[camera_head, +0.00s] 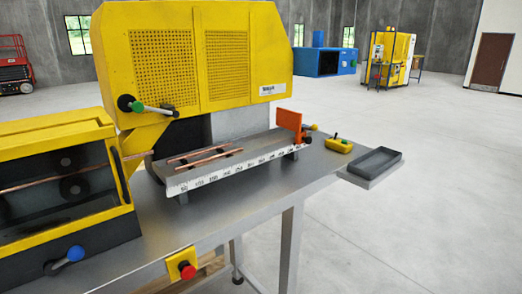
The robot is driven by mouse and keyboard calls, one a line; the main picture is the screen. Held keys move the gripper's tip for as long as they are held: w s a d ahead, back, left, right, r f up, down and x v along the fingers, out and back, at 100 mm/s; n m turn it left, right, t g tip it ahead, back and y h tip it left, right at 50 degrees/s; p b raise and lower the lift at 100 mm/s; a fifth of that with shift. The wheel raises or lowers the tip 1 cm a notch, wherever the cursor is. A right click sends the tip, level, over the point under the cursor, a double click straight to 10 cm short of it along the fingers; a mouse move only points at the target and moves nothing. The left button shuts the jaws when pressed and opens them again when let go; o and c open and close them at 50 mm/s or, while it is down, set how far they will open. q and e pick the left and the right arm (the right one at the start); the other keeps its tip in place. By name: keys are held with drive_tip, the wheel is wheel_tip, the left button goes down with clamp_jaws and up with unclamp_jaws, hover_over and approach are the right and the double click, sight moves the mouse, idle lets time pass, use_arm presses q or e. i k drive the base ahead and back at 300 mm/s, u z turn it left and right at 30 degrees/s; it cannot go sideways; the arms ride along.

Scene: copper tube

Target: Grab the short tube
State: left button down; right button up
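Two short copper tubes lie side by side on the grey measuring bed of the yellow machine. The farther tube (193,155) and the nearer tube (212,158) both slant slightly up to the right. The bed (255,148) has a white ruler scale along its front edge and an orange stop plate (289,121) at its right end. A longer copper tube (45,182) runs through the yellow-framed unit at left, its end sticking out to the right. Neither of my grippers is in view.
A yellow control box (339,145) and an empty dark tray (372,164) sit at right. A red button (187,270) is on the bench front. Bare bench (225,220) lies before the bed.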

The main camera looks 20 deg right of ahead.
sight(177, 169)
drive_tip(key=z, duration=0.15)
drive_tip(key=i, duration=1.35)
drive_tip(key=u, duration=0.65)
